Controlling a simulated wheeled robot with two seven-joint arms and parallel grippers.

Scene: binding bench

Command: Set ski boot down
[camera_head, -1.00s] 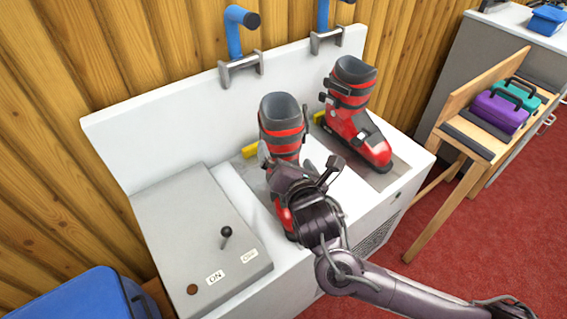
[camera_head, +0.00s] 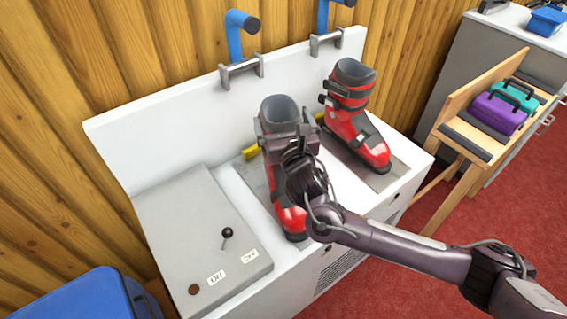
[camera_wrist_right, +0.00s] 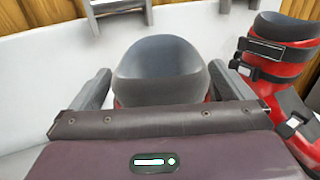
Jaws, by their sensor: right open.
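The nearer red and grey ski boot (camera_head: 290,218) stands upright on the white bench, on the left one of two boot places. Its grey cuff also shows in the right wrist view (camera_wrist_right: 160,62). My right gripper (camera_head: 284,130) is at the boot's upper shaft, with its open fingers (camera_wrist_right: 152,88) on either side of the cuff. The gripper and wrist hide much of the shaft. A second red ski boot (camera_head: 352,120) stands upright to the right, and it shows at the right of the wrist view (camera_wrist_right: 280,60). My left gripper is not in view.
A grey box with a lever (camera_head: 226,236) and ON label fills the bench's left end. Blue pipes (camera_head: 236,40) with grey brackets rise behind the boots. A wooden bench (camera_head: 462,135) with purple and teal cases stands right. A blue case (camera_head: 75,295) is at front left.

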